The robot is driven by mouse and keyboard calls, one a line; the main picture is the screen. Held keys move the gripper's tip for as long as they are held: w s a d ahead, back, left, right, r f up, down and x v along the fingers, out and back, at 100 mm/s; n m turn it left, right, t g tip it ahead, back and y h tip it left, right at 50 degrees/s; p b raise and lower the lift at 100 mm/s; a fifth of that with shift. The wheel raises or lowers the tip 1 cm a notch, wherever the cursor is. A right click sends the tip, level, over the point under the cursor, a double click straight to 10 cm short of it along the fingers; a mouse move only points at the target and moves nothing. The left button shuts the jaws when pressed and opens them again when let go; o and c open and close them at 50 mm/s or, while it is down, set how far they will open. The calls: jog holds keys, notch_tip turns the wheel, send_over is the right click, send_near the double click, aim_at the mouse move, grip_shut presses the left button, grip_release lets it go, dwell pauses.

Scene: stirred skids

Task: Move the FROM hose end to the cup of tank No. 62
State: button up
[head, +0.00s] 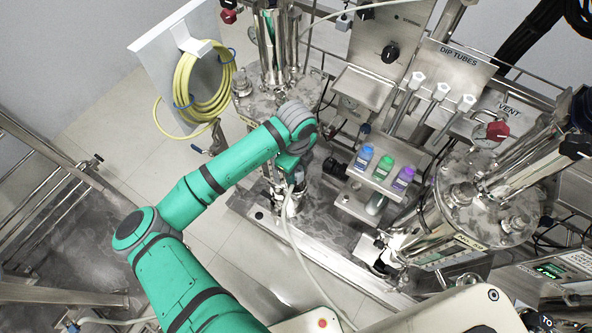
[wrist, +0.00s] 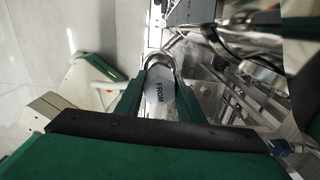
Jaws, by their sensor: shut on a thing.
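In the head view my gripper (head: 292,168) is beside the left tank's lower front, partly hidden by my arm. The pale hose (head: 298,245) hangs from it toward the bottom of the picture. A right tank (head: 487,212) carries a "NO." plate (head: 460,248) too small to read. I cannot tell which tank is No. 62.
Blue, green and purple-capped bottles (head: 384,168) stand on a shelf between the tanks. A DIP TUBES panel (head: 457,62) holds white-topped tubes. A coiled yellow hose (head: 205,85) hangs on a panel at upper left. Rails stand at far left; the floor between is clear.

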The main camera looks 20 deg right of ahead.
jog(key=shift+f, duration=0.25)
jog(key=shift+f, duration=0.75)
jog(key=shift+f, duration=0.15)
jog(key=shift+w, duration=0.1)
jog(key=shift+d, duration=0.15)
jog(key=shift+a, duration=0.2)
jog(key=shift+s+d+f, duration=0.1)
jog(key=shift+s+f, duration=0.1)
jog(key=shift+f, duration=0.05)
